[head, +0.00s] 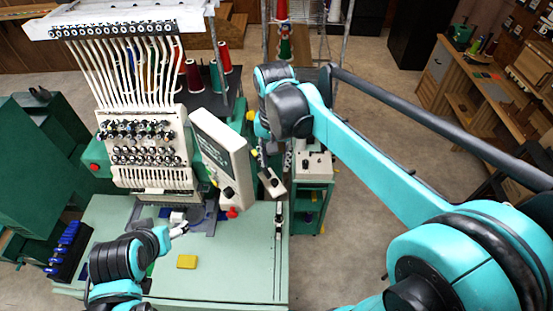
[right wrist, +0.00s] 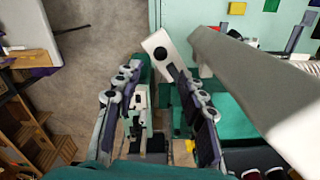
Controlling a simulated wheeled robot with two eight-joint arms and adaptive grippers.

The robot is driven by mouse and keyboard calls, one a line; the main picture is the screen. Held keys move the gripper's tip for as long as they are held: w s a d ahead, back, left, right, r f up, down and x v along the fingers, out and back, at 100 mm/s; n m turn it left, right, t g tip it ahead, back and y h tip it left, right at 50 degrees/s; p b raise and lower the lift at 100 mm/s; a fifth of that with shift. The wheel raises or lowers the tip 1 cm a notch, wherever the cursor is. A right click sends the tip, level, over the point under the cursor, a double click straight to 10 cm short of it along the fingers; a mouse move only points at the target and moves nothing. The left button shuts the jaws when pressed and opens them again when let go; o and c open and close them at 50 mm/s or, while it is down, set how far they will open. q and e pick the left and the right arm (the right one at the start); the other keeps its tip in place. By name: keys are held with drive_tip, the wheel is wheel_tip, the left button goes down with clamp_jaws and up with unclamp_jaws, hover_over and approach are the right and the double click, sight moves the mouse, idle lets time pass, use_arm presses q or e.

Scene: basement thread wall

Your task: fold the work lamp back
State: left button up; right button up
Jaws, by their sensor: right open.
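A small off-white block with a round black spot, probably the work lamp's head, shows in the head view (head: 272,183) beside the beige control panel (head: 222,155). In the right wrist view this lamp head (right wrist: 157,45) lies tilted at the gap between the fingertips. My right gripper (head: 266,160) is open, its fingers on either side of the block's near end in the right wrist view (right wrist: 162,78); I cannot tell whether they touch it. My left gripper (head: 180,229) is low over the green table, its jaws too small to read.
The embroidery machine head (head: 145,150) with many thread tubes stands left of the panel. A yellow block (head: 187,262) lies on the green table (head: 225,285). A green cabinet (head: 312,185) stands right of the table. The panel's edge passes close to my right gripper's fingers.

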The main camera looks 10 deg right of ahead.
sight(275, 181)
wheel_tip(275, 181, down, 8)
drive_tip(key=shift+s+r, duration=0.15)
drive_tip(key=shift+r, duration=0.05)
clamp_jaws()
